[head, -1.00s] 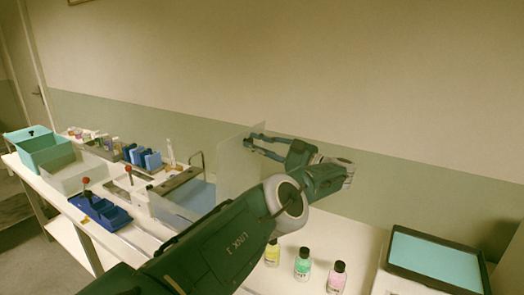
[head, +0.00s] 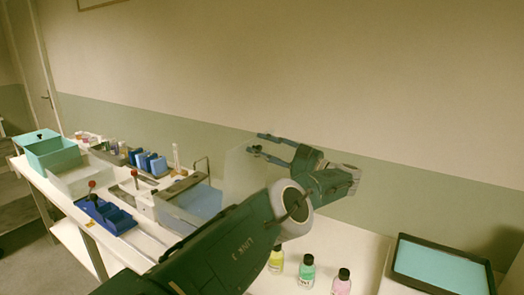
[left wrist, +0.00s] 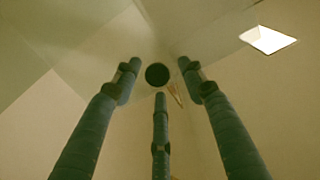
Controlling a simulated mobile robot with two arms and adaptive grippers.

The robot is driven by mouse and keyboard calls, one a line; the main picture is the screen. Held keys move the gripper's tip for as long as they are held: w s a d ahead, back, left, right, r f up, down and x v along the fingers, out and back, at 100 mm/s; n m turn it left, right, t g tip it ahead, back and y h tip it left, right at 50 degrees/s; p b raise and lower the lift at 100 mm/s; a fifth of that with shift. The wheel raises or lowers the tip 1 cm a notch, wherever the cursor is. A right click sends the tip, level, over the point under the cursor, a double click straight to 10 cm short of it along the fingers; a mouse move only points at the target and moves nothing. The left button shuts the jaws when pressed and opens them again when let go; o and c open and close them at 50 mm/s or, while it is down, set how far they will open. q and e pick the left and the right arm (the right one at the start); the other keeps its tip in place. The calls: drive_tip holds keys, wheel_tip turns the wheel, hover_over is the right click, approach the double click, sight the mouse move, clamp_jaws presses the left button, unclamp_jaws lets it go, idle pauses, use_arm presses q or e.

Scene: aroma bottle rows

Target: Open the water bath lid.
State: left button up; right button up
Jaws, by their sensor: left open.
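The water bath (head: 168,213) is a pale box with blue water in view, standing on the bench left of my left arm. Its lid (head: 238,172) is a translucent panel raised at the bath's right side, clear of the water. My arm hides its lower part. My left gripper (head: 256,142) is open, its fingers pointing left by the lid's upper edge. I cannot tell whether they touch it. In the left wrist view, the spread fingers (left wrist: 158,80) hold nothing; a dark round shape shows between them, and I cannot tell what it is. My right gripper is not in view.
Yellow (head: 276,260), green (head: 307,271) and pink (head: 341,281) bottles stand right of my arm. A black-rimmed tray (head: 396,267) is at the far right.

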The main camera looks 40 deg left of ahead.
use_arm(q)
wheel_tip(320, 180, up, 10)
drive_tip(key=shift+f, duration=0.25)
idle(0.4)
